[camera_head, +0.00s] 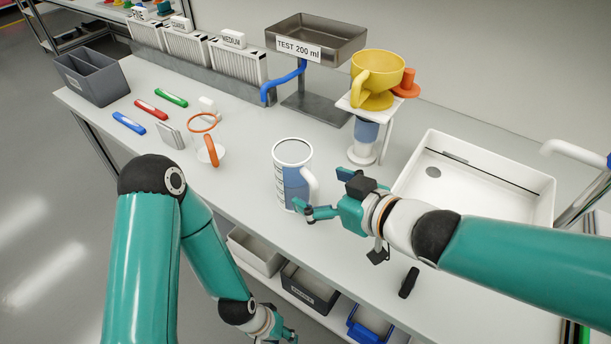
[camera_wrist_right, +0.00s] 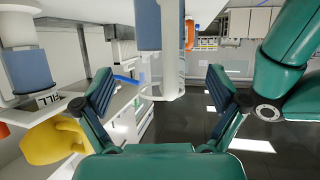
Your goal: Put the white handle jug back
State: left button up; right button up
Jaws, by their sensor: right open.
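The white handle jug (camera_head: 283,162) stands upright on the white worktop, with blue in its lower part and its white handle (camera_head: 311,184) turned right. My right gripper (camera_head: 322,193) is open, just right of the jug, with its fingers spread to either side of the handle. In the right wrist view, the jug (camera_wrist_right: 148,25) and its handle (camera_wrist_right: 171,70) show between the spread fingers (camera_wrist_right: 160,92). I see no grip on the handle. My left gripper (camera_head: 285,334) hangs low at the bottom edge, in front of the worktop; its fingers are too small to read.
An orange-handled jug (camera_head: 210,152) stands left of the white one. A yellow funnel (camera_head: 377,75) sits on a white stand behind my right gripper. A white tray (camera_head: 480,175) lies right, and a metal TEST 200 ml basin (camera_head: 315,38) stands at the back.

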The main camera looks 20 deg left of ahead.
jog(key=p+v, duration=0.1)
jog(key=v, duration=0.4)
jog(key=shift+s+d+r+p, duration=0.1)
jog(key=shift+s+d+p, duration=0.15)
jog(key=shift+d+p, duration=0.1)
jog(key=shift+a, duration=0.1)
